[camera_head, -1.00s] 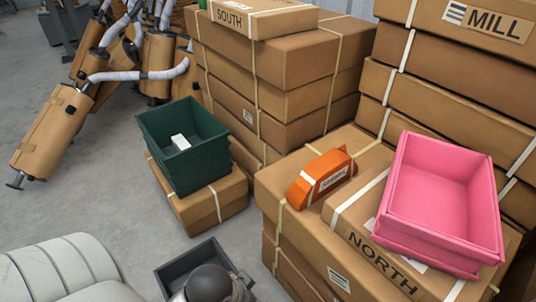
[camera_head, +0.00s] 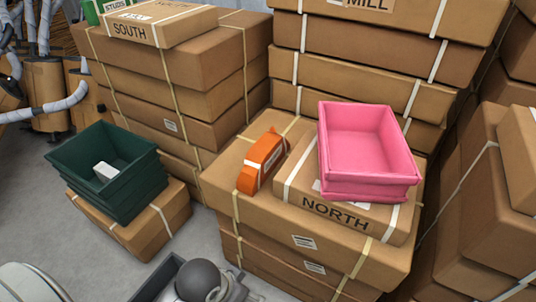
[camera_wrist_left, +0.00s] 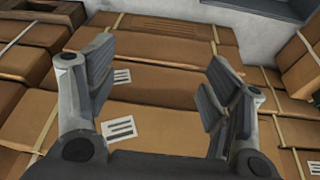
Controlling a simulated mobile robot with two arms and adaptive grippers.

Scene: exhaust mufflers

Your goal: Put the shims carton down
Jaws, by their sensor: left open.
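My left gripper (camera_wrist_left: 160,72) shows in the left wrist view with its two fingers wide apart and nothing between them. Labelled brown cartons lie beyond the fingers. No carton in view can be surely read as shims. A small white box (camera_head: 106,172) lies inside the dark green bin (camera_head: 128,202). An orange packet (camera_head: 262,163) with a white label too small to read rests on a brown carton stack, left of the NORTH carton (camera_head: 338,216). My right gripper is not in view.
A pink bin (camera_head: 370,190) stands on the NORTH carton. The SOUTH carton (camera_head: 145,28) tops another stack, with a green STUDS box (camera_head: 110,6) on it. A dark grey tray (camera_head: 162,276) is at the bottom. Grey floor (camera_head: 60,240) shows at lower left.

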